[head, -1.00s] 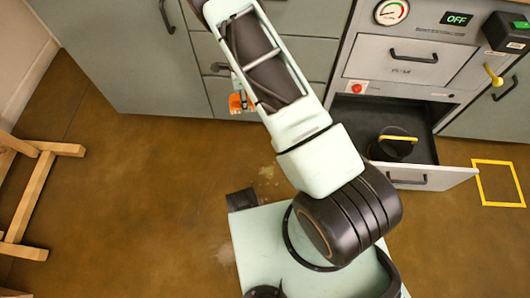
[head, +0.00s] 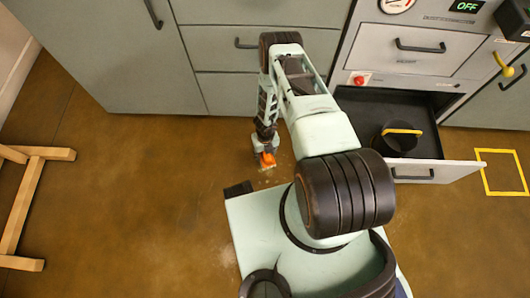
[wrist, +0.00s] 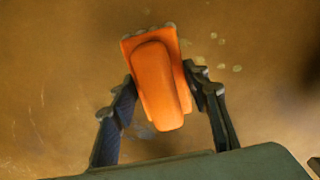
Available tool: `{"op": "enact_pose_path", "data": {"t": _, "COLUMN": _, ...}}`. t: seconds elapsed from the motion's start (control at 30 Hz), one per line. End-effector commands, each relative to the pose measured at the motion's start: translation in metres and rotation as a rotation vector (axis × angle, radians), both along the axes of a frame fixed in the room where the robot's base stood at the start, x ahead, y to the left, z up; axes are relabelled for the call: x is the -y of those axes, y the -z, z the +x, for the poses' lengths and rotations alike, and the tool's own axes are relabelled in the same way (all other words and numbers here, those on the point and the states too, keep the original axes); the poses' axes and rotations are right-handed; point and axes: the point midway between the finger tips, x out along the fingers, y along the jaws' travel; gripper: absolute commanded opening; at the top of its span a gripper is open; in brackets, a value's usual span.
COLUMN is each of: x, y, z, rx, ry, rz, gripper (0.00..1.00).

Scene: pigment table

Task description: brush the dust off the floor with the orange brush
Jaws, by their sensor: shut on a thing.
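The orange brush (head: 267,159) is held in my gripper (head: 264,152), low over the brown floor, just beyond my base. In the wrist view the brush (wrist: 158,80) stands between both fingers of my gripper (wrist: 157,95), which is shut on it. Pale dust spots (wrist: 237,68) lie on the floor right of and around the brush's far end. A faint pale dust patch (head: 228,252) lies on the floor left of my base.
Grey cabinets (head: 110,60) stand behind the brush. An open drawer (head: 440,170) with a black pot (head: 392,142) juts out at the right. A wooden stand (head: 22,205) is at the left. A yellow square (head: 487,172) marks the floor. The left-middle floor is clear.

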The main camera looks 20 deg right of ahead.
Motion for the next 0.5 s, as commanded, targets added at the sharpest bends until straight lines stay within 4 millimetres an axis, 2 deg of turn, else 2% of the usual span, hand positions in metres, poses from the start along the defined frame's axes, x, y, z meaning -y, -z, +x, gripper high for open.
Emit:
{"op": "enact_pose_path", "data": {"t": 0.27, "x": 0.000, "y": 0.014, "z": -0.001, "rx": 0.001, "ry": 0.005, "rz": 0.000, "gripper": 0.23}}
{"op": "enact_pose_path", "data": {"t": 0.5, "x": 0.000, "y": 0.039, "z": -0.001, "rx": 0.000, "ry": 0.003, "rz": 0.000, "gripper": 0.23}}
